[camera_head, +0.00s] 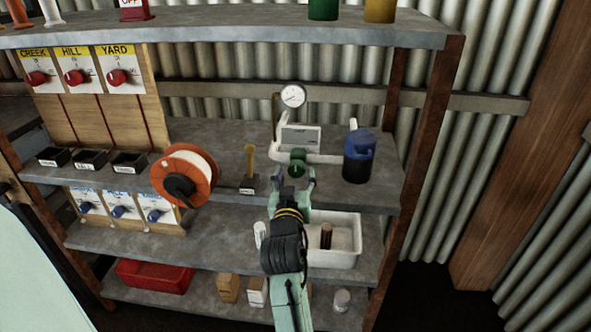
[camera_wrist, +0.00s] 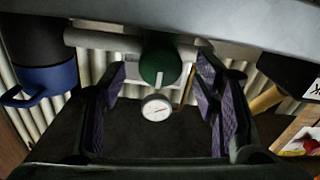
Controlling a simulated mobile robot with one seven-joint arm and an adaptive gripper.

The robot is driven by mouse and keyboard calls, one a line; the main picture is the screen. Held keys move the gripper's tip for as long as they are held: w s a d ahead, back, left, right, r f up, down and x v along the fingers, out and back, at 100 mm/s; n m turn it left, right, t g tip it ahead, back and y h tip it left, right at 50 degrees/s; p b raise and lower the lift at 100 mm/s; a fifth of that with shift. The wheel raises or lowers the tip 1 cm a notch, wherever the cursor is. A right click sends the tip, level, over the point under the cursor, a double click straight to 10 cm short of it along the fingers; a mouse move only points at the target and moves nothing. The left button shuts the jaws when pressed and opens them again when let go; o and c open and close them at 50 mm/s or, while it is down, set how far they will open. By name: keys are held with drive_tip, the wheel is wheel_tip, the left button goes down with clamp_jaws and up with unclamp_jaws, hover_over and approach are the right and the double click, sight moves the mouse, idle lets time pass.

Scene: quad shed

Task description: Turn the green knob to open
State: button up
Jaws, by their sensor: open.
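The green knob (camera_head: 297,164) sits on white pipework on the middle shelf, below a round dial gauge (camera_head: 292,96). The gauge (camera_wrist: 156,108) also shows there. My gripper (camera_head: 294,180) is just in front of the knob in the head view. In the wrist view, my gripper (camera_wrist: 163,75) is open, with purple-padded fingers apart on either side of the knob. A gap seems to remain between pads and knob; contact cannot be told.
A dark mug with a blue top (camera_head: 360,156) stands close on the right. A yellow-handled tool (camera_head: 249,168) and an orange reel (camera_head: 184,175) are on the left. A white tub (camera_head: 345,258) sits on the shelf below. Shelf board (camera_head: 230,35) lies above.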

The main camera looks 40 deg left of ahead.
drive_tip(key=shift+x, duration=0.85)
drive_tip(key=shift+c, duration=0.3)
drive_tip(key=c, duration=1.1)
